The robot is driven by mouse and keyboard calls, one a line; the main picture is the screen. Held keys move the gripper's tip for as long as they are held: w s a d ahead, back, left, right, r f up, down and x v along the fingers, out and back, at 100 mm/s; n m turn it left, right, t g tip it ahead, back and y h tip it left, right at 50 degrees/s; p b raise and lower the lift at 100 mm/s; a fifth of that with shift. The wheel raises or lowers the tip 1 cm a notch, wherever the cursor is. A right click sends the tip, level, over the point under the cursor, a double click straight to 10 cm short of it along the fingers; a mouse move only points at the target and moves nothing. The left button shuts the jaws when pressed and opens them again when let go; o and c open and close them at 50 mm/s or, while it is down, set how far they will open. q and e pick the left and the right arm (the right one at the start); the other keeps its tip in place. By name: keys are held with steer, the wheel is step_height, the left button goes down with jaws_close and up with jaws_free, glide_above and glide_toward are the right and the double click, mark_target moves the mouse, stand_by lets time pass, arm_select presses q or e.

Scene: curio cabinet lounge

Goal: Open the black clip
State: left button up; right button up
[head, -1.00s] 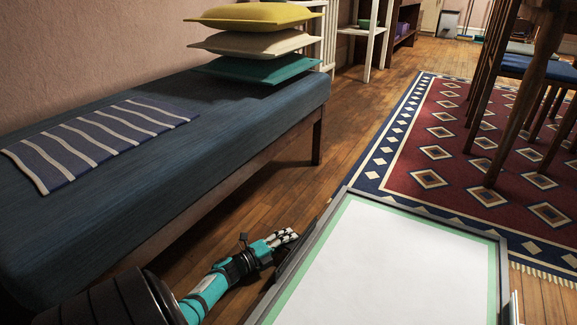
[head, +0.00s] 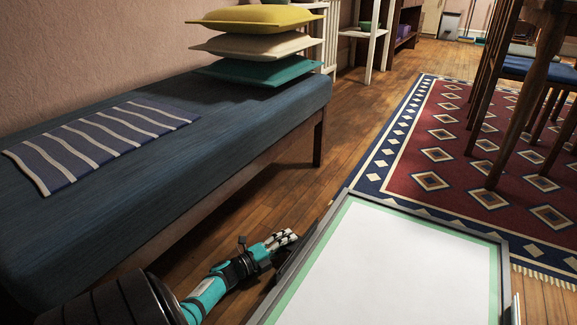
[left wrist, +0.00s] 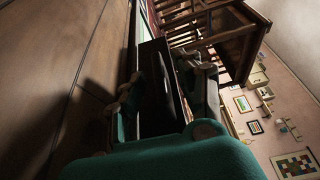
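A framed white board (head: 400,260) with a green border and dark grey rim fills the lower middle of the head view. My left gripper (head: 281,238) is beside the rim's left side, close to a dark piece (head: 296,252) there. In the left wrist view, the fingers of my left gripper (left wrist: 165,95) stand apart, with a long black piece (left wrist: 160,85) between or just beyond them. I cannot tell whether they touch it, or whether this piece is the black clip. My right gripper is not in view.
A blue bench (head: 190,150) with a striped cloth (head: 100,140) and stacked cushions (head: 255,45) stands left of the board. A red patterned rug (head: 470,150) and wooden chair legs (head: 497,130) are at the right. Bare wood floor (head: 300,185) lies between bench and rug.

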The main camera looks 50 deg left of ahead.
arm_select(q)
steer(key=s, duration=0.7)
steer(key=s+a, duration=0.1)
steer(key=s, duration=0.3)
steer(key=shift+r, duration=0.15)
